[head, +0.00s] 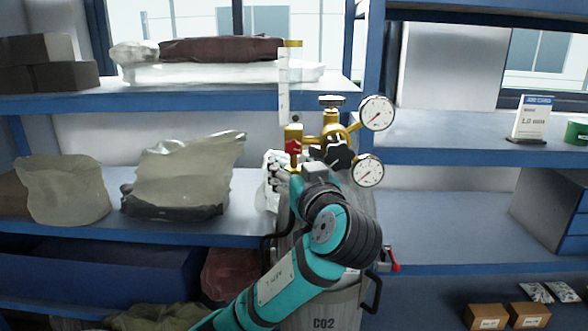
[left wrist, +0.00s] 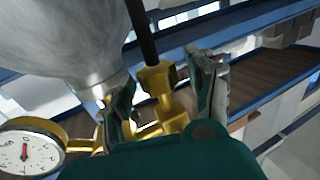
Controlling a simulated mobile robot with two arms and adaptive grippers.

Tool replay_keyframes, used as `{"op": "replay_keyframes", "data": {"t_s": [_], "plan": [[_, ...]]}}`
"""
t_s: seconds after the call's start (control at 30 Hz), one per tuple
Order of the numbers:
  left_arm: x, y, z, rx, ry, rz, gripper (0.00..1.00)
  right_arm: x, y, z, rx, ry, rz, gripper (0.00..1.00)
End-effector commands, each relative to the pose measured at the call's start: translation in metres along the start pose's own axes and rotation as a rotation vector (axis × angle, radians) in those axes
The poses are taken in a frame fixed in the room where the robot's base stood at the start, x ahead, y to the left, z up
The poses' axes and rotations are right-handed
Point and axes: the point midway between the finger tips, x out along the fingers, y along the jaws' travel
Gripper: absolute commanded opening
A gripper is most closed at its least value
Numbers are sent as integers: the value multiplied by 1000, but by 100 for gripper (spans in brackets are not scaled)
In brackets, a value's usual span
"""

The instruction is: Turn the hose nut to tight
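The brass hose nut (left wrist: 155,80) shows in the left wrist view, with a black hose (left wrist: 141,30) running from it. The nut lies between the two fingers of my left gripper (left wrist: 164,90), with visible gaps, so the gripper looks open around it. In the head view my left gripper (head: 277,168) is at the left of the brass regulator (head: 330,135), below the red knob (head: 293,147). The nut is hidden there by my gripper and arm. The regulator sits on the grey CO2 cylinder (head: 330,298). My right gripper is not in view.
Two gauges, an upper one (head: 377,112) and a lower one (head: 368,170), stick out right of the regulator. A clear flow tube (head: 284,85) stands above the red knob. Blue shelves with wrapped bags (head: 185,175) are close behind. The right middle shelf (head: 440,230) has free room.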

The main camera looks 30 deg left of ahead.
Motion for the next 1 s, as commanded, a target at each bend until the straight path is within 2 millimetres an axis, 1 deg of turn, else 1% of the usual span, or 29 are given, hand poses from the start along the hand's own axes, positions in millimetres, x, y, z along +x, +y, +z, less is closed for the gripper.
{"op": "replay_keyframes", "data": {"t_s": [0.2,0.27,0.33,0.47,0.7,0.83,1.0], "plan": [[-1,0,-1,-1,1,0,57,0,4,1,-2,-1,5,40],[-4,0,0,-1,1,1,57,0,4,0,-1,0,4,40],[-12,1,-1,-1,1,2,57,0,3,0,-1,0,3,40],[-36,2,0,-3,0,6,57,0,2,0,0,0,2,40],[-87,2,0,-2,-2,6,57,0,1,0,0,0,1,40],[-107,1,0,-2,-1,4,57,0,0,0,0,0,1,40],[-119,0,0,-1,0,1,57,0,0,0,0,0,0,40]]}}
